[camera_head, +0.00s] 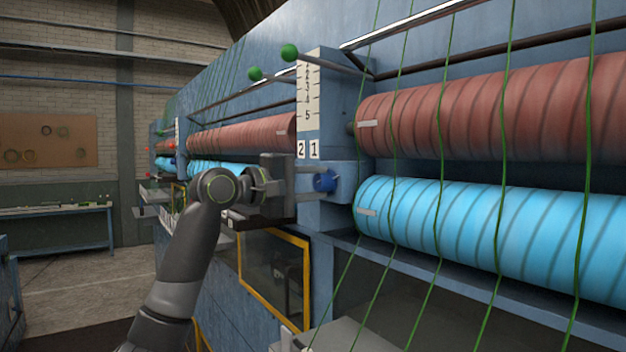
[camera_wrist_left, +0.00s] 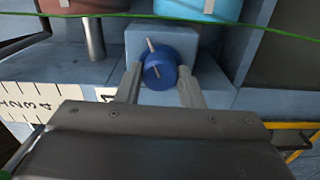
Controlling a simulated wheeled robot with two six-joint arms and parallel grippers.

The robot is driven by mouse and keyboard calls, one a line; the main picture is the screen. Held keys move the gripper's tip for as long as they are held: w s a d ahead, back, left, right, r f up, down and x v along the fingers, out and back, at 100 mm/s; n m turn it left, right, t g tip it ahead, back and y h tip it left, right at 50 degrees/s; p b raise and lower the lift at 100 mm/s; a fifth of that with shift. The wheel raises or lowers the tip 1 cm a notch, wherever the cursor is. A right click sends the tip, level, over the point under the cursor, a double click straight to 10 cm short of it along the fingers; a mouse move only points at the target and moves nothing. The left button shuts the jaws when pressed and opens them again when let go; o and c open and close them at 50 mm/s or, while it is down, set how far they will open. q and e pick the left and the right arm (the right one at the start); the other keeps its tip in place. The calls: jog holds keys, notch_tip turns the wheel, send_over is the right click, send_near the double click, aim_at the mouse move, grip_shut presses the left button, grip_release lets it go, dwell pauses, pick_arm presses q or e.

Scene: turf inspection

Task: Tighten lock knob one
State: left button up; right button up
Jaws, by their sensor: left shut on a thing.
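A blue round lock knob (camera_head: 324,180) sits on a blue-grey block of the machine frame, just below the number plates 2 and 1 (camera_head: 314,150). In the left wrist view the knob (camera_wrist_left: 160,72) shows a pale bar or pointer across its face, tilted from upright. My left gripper (camera_head: 307,182) comes in from the left and is shut on the knob. In the left wrist view its two fingers (camera_wrist_left: 160,84) stand one on each side of the knob. My right gripper is in neither view.
A white scale plate (camera_head: 310,95) stands above the knob. Red-brown (camera_head: 480,110) and light blue rollers (camera_head: 480,230) lie to the right, with green strands running across them. Green ball-ended levers (camera_head: 289,52) project above. A yellow-framed window (camera_head: 275,275) is below my left gripper.

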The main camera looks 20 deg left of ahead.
pick_arm(q)
jog(key=n, duration=0.6)
jog(key=shift+r+n+p, duration=0.25)
jog(key=shift+n+p, duration=0.05)
jog(key=n, duration=0.6)
jog(key=shift+r+p, duration=0.1)
jog(key=shift+p, duration=0.3)
jog(key=shift+n, duration=0.3)
jog(key=o, duration=1)
jog(key=shift+f, duration=0.2)
